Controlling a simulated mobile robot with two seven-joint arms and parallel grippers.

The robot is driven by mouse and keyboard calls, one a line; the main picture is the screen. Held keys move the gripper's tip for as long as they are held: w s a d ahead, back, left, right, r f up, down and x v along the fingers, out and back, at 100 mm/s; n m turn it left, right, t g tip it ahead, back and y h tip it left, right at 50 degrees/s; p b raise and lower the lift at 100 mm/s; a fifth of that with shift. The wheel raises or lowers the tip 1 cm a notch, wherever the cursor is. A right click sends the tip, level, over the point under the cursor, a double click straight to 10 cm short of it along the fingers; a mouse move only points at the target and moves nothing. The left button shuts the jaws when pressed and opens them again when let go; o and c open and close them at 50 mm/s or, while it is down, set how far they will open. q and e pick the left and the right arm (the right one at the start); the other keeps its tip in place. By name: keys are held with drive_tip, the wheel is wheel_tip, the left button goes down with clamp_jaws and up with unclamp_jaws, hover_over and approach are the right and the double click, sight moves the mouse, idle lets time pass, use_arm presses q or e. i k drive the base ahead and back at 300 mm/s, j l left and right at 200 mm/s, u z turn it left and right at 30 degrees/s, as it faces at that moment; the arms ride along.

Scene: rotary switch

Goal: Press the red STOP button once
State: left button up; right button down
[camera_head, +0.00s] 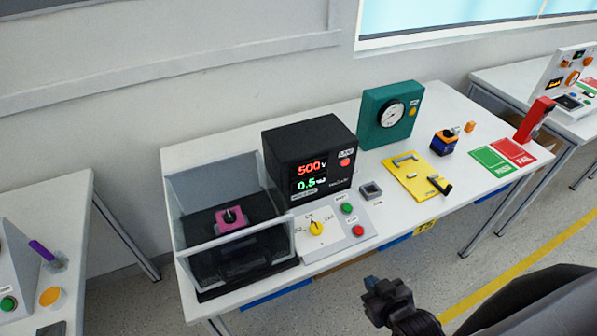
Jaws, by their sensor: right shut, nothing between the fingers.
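A small red button (358,230), which looks like the STOP button, sits on the light grey control panel (330,243) at the front of the white table. A green button (347,208) is just behind it. A yellow rotary knob (317,228) is to their left on the same panel. Labels by the buttons are too small to read. My right gripper (371,285) is shut and empty, in front of the table's front edge and apart from the red button. My left gripper is out of view.
A clear-walled box (205,176) with a pink block stands left of the panel. A black display unit (310,148) stands behind it. A teal gauge box (378,112) and a yellow plate (405,185) are to the right. The white tabletop (385,222) is bare right of the buttons.

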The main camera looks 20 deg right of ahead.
sight(357, 230)
drive_tip(key=k+l+z, duration=0.15)
drive_tip(key=z, duration=0.3)
drive_tip(key=k+l+z, duration=0.1)
drive_tip(key=z, duration=0.3)
drive_tip(key=l, duration=0.1)
